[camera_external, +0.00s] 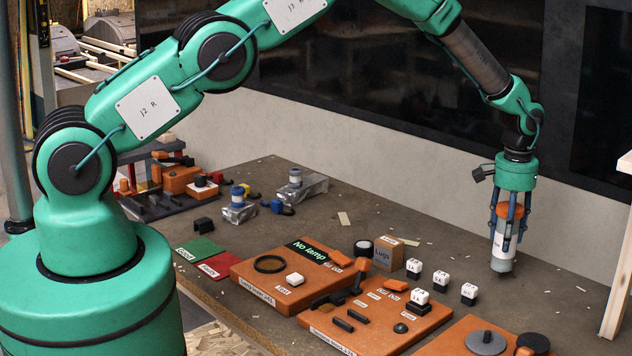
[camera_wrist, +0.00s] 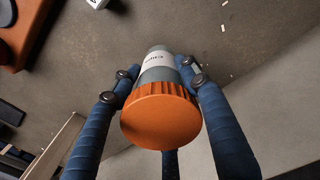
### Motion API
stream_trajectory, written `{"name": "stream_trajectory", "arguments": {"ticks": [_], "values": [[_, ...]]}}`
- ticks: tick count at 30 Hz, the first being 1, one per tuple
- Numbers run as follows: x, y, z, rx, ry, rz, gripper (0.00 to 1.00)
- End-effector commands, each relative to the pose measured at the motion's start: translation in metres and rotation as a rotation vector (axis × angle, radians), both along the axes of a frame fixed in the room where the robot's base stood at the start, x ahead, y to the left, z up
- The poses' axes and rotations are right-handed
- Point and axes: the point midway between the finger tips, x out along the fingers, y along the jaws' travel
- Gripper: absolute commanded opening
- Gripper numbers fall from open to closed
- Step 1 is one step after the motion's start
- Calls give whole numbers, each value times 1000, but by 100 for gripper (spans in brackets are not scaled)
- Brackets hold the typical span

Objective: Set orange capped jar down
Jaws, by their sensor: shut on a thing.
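The orange capped jar (camera_external: 503,238) is at the right of the bench in the outside view. It has a ribbed orange cap, a grey body and a white label. It stands close to upright, its base at or just above the bench top; I cannot tell if it touches. My gripper (camera_external: 510,222) comes from above and its blue fingers are shut around the jar. In the wrist view the cap (camera_wrist: 160,118) faces the camera, and the fingers (camera_wrist: 160,75) press both sides of the body. The label is partly hidden by the cap and fingers.
The brown bench (camera_external: 375,215) is bare around the jar. Several white cubes (camera_external: 441,278) stand to its left, with a cardboard box (camera_external: 388,252) and orange fixture boards (camera_external: 295,278) beyond them. A wall rises behind the jar. A wooden post (camera_external: 617,275) stands at the right edge.

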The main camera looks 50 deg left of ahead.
Motion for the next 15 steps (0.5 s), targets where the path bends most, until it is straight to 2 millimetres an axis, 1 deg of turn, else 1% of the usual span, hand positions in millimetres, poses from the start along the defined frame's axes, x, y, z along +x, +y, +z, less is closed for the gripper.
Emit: {"name": "stream_trajectory", "arguments": {"ticks": [5,8,15], "values": [[0,0,0,0,0,0,16],[0,0,-3,0,0,0,16],[0,0,-26,0,0,0,16]]}}
